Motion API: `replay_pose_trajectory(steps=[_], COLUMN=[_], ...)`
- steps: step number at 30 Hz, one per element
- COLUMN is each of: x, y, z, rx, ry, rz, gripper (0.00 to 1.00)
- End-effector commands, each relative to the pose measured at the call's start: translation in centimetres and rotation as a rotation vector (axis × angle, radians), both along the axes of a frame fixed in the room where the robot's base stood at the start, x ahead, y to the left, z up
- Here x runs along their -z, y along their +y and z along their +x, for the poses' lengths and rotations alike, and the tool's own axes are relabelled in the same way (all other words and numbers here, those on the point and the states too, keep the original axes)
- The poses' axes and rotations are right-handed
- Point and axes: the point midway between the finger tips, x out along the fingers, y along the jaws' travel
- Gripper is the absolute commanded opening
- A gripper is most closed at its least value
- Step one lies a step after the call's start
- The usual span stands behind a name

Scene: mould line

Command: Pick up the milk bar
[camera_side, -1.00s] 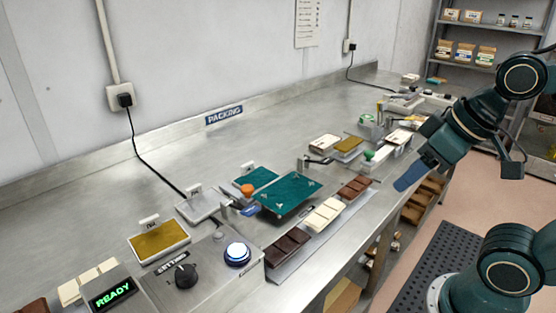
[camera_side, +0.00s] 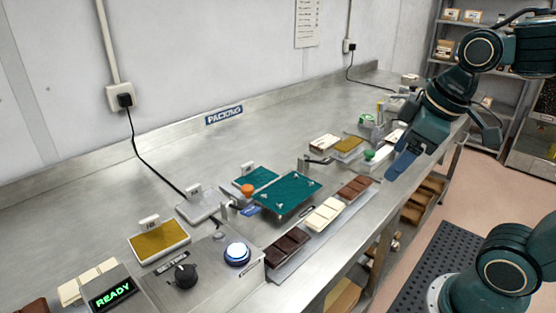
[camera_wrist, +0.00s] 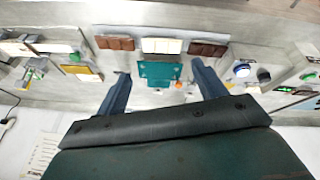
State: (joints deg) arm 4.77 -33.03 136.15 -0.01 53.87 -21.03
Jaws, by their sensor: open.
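The milk bar (camera_side: 355,187) is the medium-brown chocolate bar at the far end of a row of three on a grey strip along the bench's front edge. In the wrist view the milk bar (camera_wrist: 115,43) is at the upper left, clear of both fingers. My gripper (camera_side: 398,168) is to the right of the milk bar in the side view, apart from it and above the front of the bench. In the wrist view my gripper (camera_wrist: 160,72) shows two blue fingers spread apart with nothing held between them.
A white bar (camera_side: 324,214) and a dark bar (camera_side: 287,247) lie in the same row. A green mould plate (camera_side: 288,193) stands behind them. A control box with a dial (camera_side: 186,274) and a READY display (camera_side: 111,294) is at the near left. The back bench is largely clear.

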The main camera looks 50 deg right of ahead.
Motion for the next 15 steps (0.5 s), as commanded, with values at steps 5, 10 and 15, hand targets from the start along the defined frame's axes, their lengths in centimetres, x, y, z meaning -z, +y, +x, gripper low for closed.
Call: replay_pose_trajectory(steps=[5,10,15], x=[-0.3,-0.2,0.2], y=[-1.7,-3.4,-5.5], z=[2.6,4.9,7.2], rx=[-0.167,-0.341,-0.517], ry=[0.075,0.142,0.208], rz=[-0.079,-0.141,-0.185], gripper=[0.70,0.70,0.70])
